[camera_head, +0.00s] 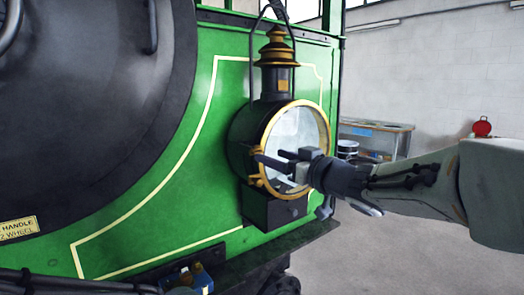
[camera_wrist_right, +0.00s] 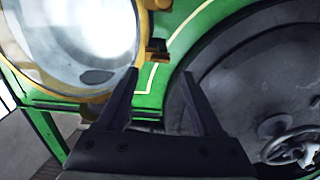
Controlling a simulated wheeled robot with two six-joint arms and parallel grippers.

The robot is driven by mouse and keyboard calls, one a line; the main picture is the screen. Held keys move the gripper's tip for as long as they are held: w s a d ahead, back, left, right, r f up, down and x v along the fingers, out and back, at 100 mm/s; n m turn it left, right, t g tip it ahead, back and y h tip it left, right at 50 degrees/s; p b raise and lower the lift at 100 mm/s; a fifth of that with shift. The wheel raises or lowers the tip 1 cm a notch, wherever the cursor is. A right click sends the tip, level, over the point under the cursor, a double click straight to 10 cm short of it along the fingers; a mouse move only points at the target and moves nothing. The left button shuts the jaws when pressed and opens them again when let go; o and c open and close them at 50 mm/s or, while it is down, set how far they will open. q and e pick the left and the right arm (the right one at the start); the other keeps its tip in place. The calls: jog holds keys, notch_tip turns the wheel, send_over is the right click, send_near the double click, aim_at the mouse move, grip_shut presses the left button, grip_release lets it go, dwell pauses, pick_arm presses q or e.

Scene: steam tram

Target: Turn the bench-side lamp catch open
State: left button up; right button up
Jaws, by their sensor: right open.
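The lamp (camera_head: 285,140), black with a brass rim, a round glass and a brass-topped chimney, is mounted on the green tram front. Its glass (camera_wrist_right: 75,35) fills the upper left of the right wrist view. A small brass-and-dark fitting, which looks like the catch (camera_wrist_right: 157,50), sticks out beside the rim. My right gripper (camera_head: 268,157) reaches in from the right across the lamp's face. Its fingers (camera_wrist_right: 160,72) are apart and empty, with the catch seen just beyond the gap between the tips. Contact cannot be told. In the head view the fingers partly cover that side of the rim. My left gripper is not in view.
The large dark round smokebox front (camera_head: 90,100) lies left of the lamp, and a handwheel (camera_wrist_right: 295,145) shows in the wrist view. A workbench (camera_head: 385,133) stands behind on the right, with a red object (camera_head: 482,128) near the wall. Open floor lies at lower right.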

aim_at(255, 150)
jog(key=shift+x, duration=2.3)
jog(key=shift+c, duration=0.3)
grip_shut()
